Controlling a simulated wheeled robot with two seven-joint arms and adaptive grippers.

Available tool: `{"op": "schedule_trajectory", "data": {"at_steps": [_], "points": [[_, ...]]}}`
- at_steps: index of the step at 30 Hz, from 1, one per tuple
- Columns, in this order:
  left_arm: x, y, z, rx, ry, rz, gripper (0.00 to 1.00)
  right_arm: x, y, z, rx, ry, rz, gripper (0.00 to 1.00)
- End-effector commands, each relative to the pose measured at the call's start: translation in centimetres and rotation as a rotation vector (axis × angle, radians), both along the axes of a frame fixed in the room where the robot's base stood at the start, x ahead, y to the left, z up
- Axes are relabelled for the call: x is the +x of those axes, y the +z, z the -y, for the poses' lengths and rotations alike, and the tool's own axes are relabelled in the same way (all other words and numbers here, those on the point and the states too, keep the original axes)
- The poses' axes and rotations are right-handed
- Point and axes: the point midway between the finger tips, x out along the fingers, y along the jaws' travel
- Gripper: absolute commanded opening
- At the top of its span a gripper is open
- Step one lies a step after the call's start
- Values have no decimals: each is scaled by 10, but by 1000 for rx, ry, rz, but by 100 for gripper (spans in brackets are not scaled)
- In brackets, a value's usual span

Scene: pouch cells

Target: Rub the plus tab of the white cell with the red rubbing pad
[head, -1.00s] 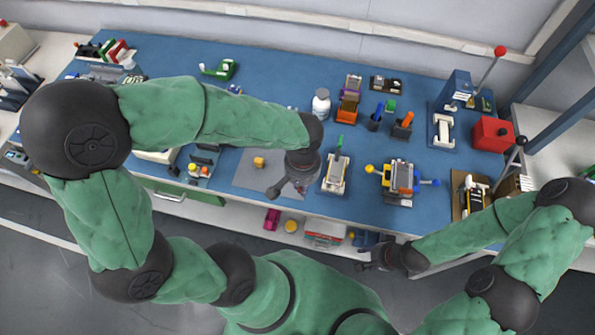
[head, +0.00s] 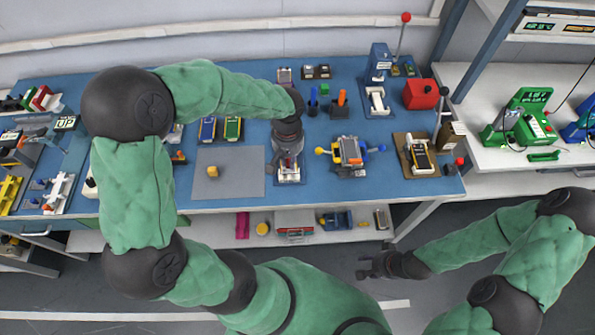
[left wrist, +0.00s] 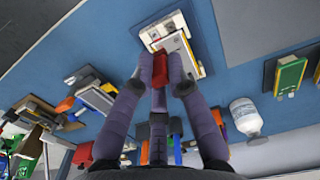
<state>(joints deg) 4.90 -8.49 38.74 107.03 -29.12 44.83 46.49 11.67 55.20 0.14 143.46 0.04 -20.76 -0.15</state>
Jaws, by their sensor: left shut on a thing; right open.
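My left gripper (head: 288,160) is over a small white fixture (head: 290,181) on the blue bench and hides most of it. In the left wrist view, my left gripper (left wrist: 157,85) is shut on the red rubbing pad (left wrist: 160,68). Behind the pad lies the white cell (left wrist: 182,50) in its fixture (left wrist: 146,34). The pad overlaps the cell's near end in the picture. I cannot tell whether it touches a tab, nor which tab is plus. My right gripper (head: 372,267) is open and empty, low in front of the bench.
A clamp fixture with yellow and blue knobs (head: 350,150) stands to the right. Blue (head: 207,129) and green (head: 232,129) cells lie behind the mat. A white bottle (left wrist: 245,116) shows in the wrist view.

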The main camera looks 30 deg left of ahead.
Motion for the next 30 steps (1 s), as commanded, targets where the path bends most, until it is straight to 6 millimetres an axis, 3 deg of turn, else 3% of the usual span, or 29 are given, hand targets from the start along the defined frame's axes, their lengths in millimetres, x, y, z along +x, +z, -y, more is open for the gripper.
{"op": "schedule_trajectory", "data": {"at_steps": [11,24,30], "points": [[3,-17,-7,2,20,-1,0,0,-11,0,0,2,1,42],[4,-56,-7,2,19,0,0,0,-40,0,0,1,0,42],[4,-61,-7,1,19,0,0,0,-43,0,0,1,0,42]]}}
